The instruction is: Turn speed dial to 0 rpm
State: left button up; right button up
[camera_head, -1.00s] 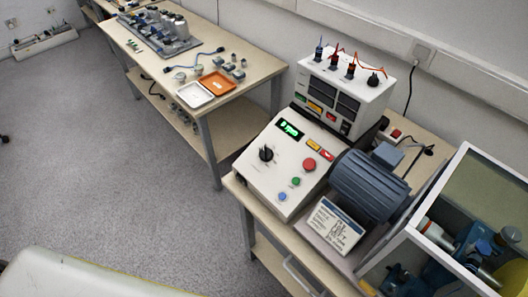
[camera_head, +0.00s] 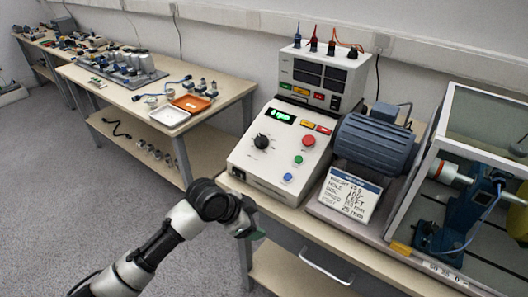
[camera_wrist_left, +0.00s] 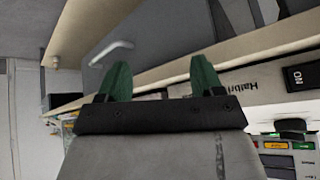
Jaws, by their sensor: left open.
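The speed dial (camera_head: 261,141) is a black knob on the left of the white sloped control box (camera_head: 246,165). A green lit display (camera_head: 283,117) sits above it; its reading looks like "0 rpm" but is small. My left gripper (camera_head: 252,236) is below and in front of the box, apart from the dial. In the left wrist view its two green fingers (camera_wrist_left: 161,80) stand apart with nothing between them. A black knob (camera_wrist_left: 291,126) shows at the right edge there. My right gripper is not in view.
Red, green and blue buttons (camera_head: 288,177) sit right of the dial. A drawer handle (camera_head: 327,268) is below the bench edge.

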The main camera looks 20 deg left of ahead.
pick_arm(q)
jog(key=w+a+r+m, duration=0.1)
jog(key=w+a+r, duration=0.2)
jog(key=w+r, duration=0.3)
jog(key=m+t+h, duration=0.1)
jog(key=t, duration=0.1)
send_near(260, 138)
jog(key=x, duration=0.9)
jog(key=shift+w+d+f, duration=0.1)
jog(key=shift+w+f, duration=0.1)
jog(key=shift+w, duration=0.05)
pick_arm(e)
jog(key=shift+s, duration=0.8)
pick_arm(q)
jog(key=shift+c, duration=0.2)
